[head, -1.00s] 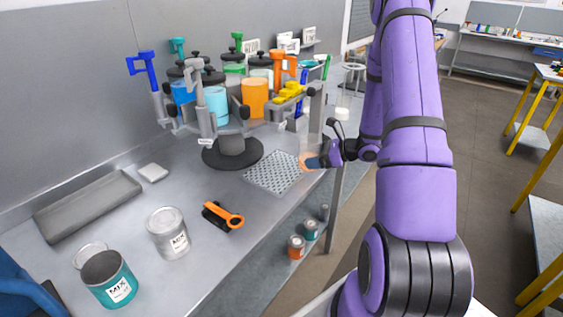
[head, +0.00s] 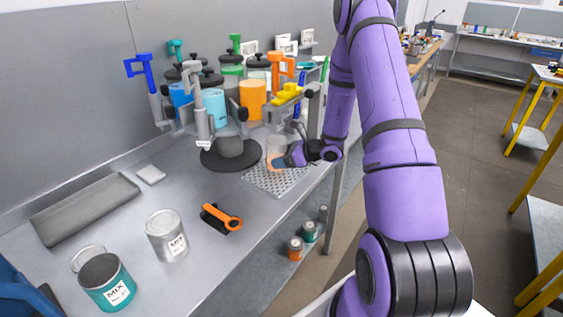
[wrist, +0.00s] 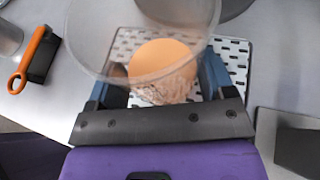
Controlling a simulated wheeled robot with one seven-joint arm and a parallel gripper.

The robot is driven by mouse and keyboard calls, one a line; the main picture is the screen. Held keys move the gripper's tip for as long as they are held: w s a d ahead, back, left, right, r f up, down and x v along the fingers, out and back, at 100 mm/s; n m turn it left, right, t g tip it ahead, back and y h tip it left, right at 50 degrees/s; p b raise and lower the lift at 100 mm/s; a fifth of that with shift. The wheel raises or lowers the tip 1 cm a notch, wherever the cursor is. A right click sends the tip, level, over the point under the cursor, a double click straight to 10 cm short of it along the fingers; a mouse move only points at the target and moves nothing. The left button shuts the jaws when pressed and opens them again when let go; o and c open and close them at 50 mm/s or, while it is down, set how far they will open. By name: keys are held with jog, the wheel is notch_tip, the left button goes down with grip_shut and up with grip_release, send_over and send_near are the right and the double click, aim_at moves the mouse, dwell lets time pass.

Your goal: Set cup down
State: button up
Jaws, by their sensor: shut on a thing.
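My gripper (head: 283,162) is shut on a clear cup (head: 277,147) with something orange in its bottom. The cup is upright, over the perforated grey tray (head: 262,184) on the bench. In the wrist view the cup (wrist: 90,35) sits between the blue fingers (wrist: 165,85), with the orange contents (wrist: 163,62) showing through it and the tray (wrist: 238,60) below. I cannot tell whether the cup's base touches the tray.
A round black base (head: 215,158) of the drum agitator stands just left of the tray.

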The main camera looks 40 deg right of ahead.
jog(key=shift+f, duration=0.85)
jog(key=shift+f, duration=0.1)
jog(key=o, duration=1)
jog(key=v, duration=1.2)
